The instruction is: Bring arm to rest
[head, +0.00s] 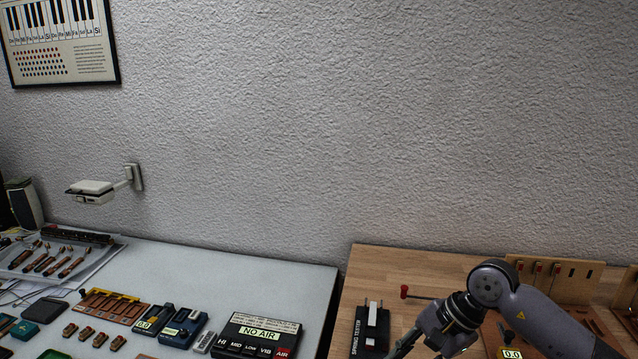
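My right arm (520,305) comes in from the lower right, over the wooden table (420,268). Its gripper (405,345) hangs low at the bottom edge, pointing down and left. The fingertips are cut off or too small to read, so I cannot tell whether it is open or shut, or whether it holds anything. It is just right of the black spring tester (370,328); I cannot tell if they touch. My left arm and gripper are out of view.
A red-ended rod (405,292) is beside the arm. A slotted wooden rack (560,275) stands behind it.

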